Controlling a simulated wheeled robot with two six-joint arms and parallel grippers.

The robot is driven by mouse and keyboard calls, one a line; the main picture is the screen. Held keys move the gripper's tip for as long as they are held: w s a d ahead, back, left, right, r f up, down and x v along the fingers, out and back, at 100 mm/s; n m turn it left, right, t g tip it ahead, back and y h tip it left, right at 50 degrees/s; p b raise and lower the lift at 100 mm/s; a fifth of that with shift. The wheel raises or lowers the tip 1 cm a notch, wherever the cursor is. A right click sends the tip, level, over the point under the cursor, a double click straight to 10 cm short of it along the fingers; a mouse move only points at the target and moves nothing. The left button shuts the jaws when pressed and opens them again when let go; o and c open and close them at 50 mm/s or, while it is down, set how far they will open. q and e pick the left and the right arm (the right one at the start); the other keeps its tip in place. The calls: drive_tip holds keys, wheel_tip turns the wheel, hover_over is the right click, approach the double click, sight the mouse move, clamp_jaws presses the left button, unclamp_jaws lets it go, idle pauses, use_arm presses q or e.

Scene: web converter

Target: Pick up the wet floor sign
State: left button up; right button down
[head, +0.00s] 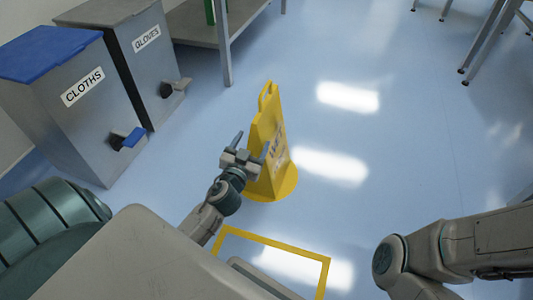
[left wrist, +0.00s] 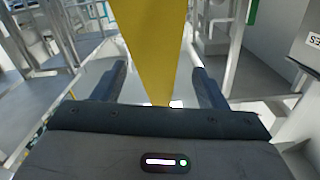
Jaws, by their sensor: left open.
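The yellow wet floor sign (head: 268,130) stands upright on the blue floor in the middle of the head view, on a round yellow base (head: 283,190). Its lettering faces right. My left gripper (head: 252,146) is beside the sign's left edge at mid height and covers a small part of it. In the left wrist view the sign (left wrist: 155,45) rises between and beyond the two open fingers (left wrist: 158,88). I cannot tell whether either finger touches it. My right gripper is not in view.
Two grey bins stand at the left, one labelled cloths (head: 70,105) and one labelled gloves (head: 140,60), with pedals jutting out. A metal table (head: 225,30) stands behind the sign. A yellow floor outline (head: 290,246) lies in front. Floor right of the sign is clear.

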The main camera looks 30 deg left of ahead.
sight(268, 124)
use_arm(q)
drive_tip(key=shift+x, duration=0.85)
drive_tip(key=x, duration=0.1)
drive_tip(key=b+x, duration=0.1)
drive_tip(key=x, duration=0.2)
drive_tip(key=shift+w+d+f, duration=0.15)
drive_tip(key=shift+w+f, duration=0.1)
drive_tip(key=shift+w, duration=0.45)
drive_tip(key=shift+c, duration=0.3)
drive_tip(key=shift+r, duration=0.1)
clamp_jaws()
